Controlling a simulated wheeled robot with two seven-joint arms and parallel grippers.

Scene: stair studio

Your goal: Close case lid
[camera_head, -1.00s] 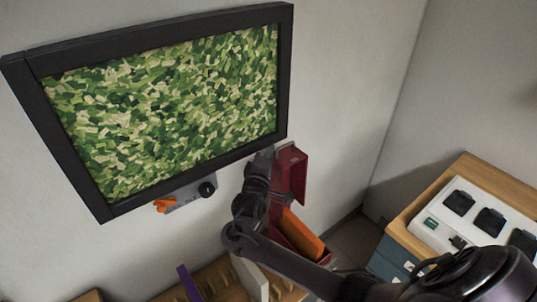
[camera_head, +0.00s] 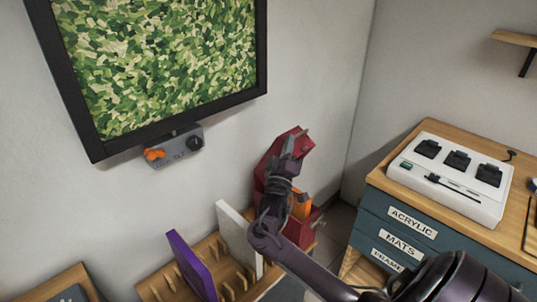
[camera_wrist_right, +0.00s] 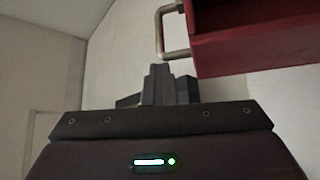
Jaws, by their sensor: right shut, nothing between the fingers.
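The red case (camera_head: 299,233) stands against the wall in the head view, with an orange item (camera_head: 301,205) inside. Its red lid (camera_head: 300,141) is raised above the body and leans at an angle; my right arm covers part of it. My right gripper (camera_head: 291,146) is at the lid, shut and empty. In the right wrist view the shut fingers (camera_wrist_right: 163,80) are just below a metal handle (camera_wrist_right: 164,35), with the red lid (camera_wrist_right: 250,45) at upper right. I cannot tell whether they touch. My left gripper is not in view.
A rack with a purple panel (camera_head: 191,264) and a white panel (camera_head: 238,235) is left of the case. A labelled drawer cabinet (camera_head: 385,222) with a white device (camera_head: 450,178) is at the right. A framed picture (camera_head: 165,60) hangs above a grey wall box (camera_head: 176,149).

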